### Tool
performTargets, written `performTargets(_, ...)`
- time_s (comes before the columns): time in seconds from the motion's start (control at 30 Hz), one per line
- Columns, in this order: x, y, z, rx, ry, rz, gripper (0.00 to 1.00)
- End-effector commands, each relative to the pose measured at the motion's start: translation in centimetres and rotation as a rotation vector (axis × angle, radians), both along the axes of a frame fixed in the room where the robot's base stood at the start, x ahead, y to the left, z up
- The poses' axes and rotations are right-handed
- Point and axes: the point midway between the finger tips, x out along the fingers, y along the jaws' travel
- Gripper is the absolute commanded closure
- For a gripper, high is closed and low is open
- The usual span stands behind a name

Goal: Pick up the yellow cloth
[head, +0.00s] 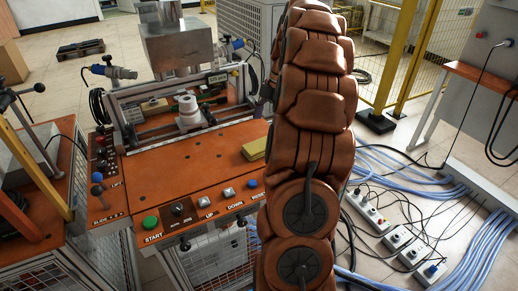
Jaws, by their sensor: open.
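A yellow cloth (253,149) lies on the orange top of the induction heater bench (190,165), at its right side. It looks like a small flat folded block, and its right end is close to or behind my brown padded arm. My arm rises through the middle of the head view, in front of the bench's right edge. My gripper is not visible in this view.
A white round fixture (188,110) stands on the bench behind the open work area. Buttons and a green start button (150,222) line the front edge. Cables and power strips (409,248) cover the floor at right, near a yellow fence post (406,60).

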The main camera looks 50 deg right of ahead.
Motion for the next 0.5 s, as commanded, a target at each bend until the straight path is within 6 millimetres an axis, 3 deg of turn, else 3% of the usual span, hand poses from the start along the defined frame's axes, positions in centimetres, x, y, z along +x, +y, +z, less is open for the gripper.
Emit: performTargets(0.5,0.3,0.8,-2.8,0.001,0.001,0.000,0.06)
